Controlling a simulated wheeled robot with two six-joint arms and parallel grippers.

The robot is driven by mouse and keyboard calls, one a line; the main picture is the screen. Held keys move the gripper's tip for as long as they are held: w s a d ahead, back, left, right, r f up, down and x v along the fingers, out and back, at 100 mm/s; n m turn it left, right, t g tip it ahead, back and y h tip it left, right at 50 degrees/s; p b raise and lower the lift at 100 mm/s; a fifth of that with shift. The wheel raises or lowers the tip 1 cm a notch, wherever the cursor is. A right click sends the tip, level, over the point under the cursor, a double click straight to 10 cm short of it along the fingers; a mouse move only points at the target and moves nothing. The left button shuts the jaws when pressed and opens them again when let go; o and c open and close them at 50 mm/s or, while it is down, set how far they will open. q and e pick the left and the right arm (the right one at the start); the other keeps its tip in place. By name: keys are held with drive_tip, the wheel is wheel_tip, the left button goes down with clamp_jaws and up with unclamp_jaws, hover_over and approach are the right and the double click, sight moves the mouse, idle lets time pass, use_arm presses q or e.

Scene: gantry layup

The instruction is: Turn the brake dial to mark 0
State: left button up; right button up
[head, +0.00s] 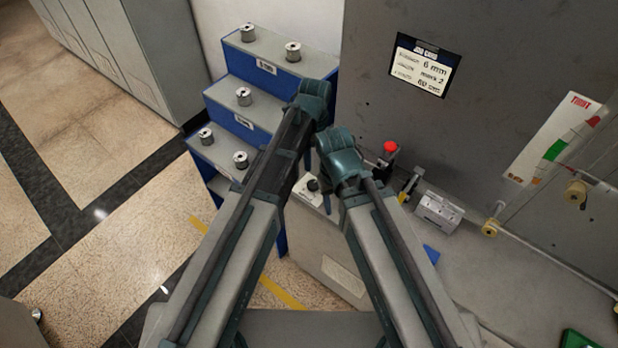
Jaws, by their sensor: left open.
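My left gripper (326,200) shows only as a small dark part beside the dial, mostly hidden behind my arm links. It is open; whether it touches the dial I cannot tell. My right arm bends at a teal joint right of the dial, and its gripper is not visible. A job card (424,65) on the grey panel seems to read "6 mm" and "mark 2".
A blue stepped rack (215,95) with several metal spools stands behind left. Right of my arms are a red button (390,147), a yellow-and-black part (410,184) and a metal block (439,212). A coloured gauge plate (556,140) is at right. The left floor is clear.

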sight(313, 183)
use_arm(q)
drive_tip(key=shift+f, duration=0.2)
wheel_tip(313, 183, down, 14)
drive_tip(key=b, duration=1.3)
drive_tip(key=shift+r+b, duration=0.25)
drive_tip(key=shift+b, duration=0.15)
clamp_jaws()
